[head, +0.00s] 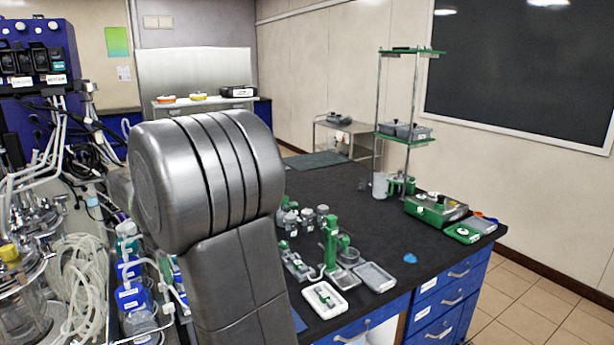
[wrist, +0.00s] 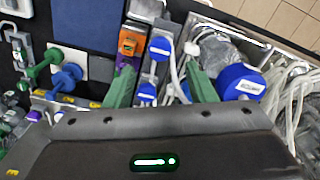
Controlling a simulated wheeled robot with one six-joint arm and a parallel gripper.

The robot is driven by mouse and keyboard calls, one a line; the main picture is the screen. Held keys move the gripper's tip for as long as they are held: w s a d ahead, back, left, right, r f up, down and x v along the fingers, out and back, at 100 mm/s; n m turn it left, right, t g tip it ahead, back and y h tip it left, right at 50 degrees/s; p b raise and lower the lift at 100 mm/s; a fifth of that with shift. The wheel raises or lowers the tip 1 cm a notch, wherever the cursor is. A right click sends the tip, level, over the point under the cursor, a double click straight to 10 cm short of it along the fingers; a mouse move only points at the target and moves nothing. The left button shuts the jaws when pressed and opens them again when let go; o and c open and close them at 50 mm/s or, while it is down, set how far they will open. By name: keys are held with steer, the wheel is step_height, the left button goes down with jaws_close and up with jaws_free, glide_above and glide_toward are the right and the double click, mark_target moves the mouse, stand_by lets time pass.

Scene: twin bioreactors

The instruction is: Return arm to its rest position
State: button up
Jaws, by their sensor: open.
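My arm (head: 205,190) stands large and grey in the middle of the head view and hides part of the bench behind it. My gripper is not visible in the head view. In the wrist view my gripper (wrist: 160,72) shows two green fingers pointing up the picture, spread apart. Nothing is held between them. I cannot tell how far the fingers are from these things.
Bioreactor glassware (head: 25,285) and coiled clear tubing (head: 85,285) crowd the left. A black bench (head: 385,228) carries a green stand (head: 331,245), a white tray (head: 325,299) and a green-and-grey device (head: 436,209). Tiled floor (head: 540,290) is clear at right.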

step_height(320, 180, down, 7)
steer(key=shift+r, duration=0.15)
steer(key=shift+r, duration=0.1)
stand_by(0.3)
